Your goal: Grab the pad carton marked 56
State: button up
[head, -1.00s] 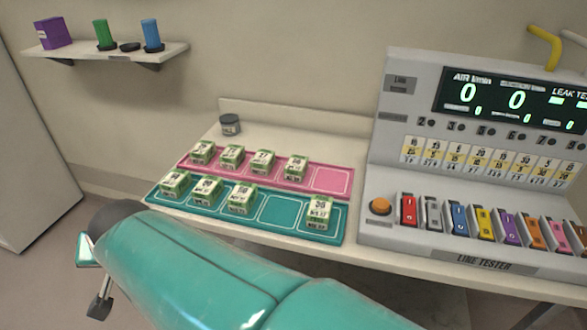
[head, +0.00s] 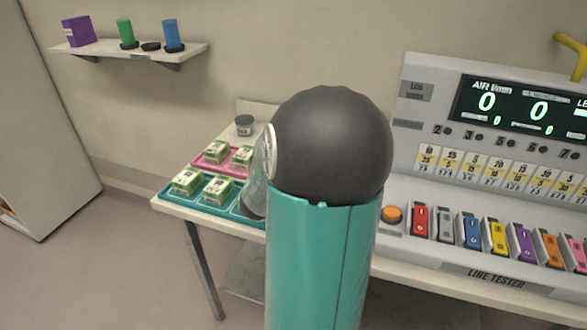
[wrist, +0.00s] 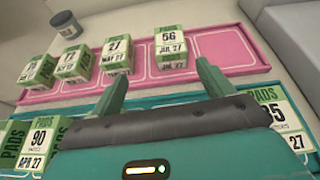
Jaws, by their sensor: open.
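The green and white pad carton marked 56 (wrist: 171,54) stands upright in the pink tray (wrist: 235,50) in the wrist view, at the right end of its row, with an empty compartment to its right. My gripper (wrist: 163,74) is open and empty. Its two fingers are spread apart on the near side of this carton, the left tip below and left of it and the right tip to its lower right. I see no contact. In the head view my arm hides the 56 carton and the gripper.
A carton marked 27 (wrist: 117,54) stands left of the 56 carton, with more beyond. The nearer teal tray (head: 172,193) holds cartons including one marked 90 (wrist: 38,143). A grey jar (wrist: 66,24) stands behind. The line tester (head: 490,215) is at the right.

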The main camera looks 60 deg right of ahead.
jog(key=shift+s+d+f+m+g, duration=0.15)
jog(key=shift+s+d+m+g, duration=0.25)
jog(key=shift+s, duration=0.25)
jog(key=shift+d+f, duration=0.15)
jog(key=shift+d, duration=0.15)
jog(key=x, duration=1.3)
jog(key=shift+d, duration=0.1)
jog(key=shift+r, duration=0.25)
jog(key=c, duration=1.2)
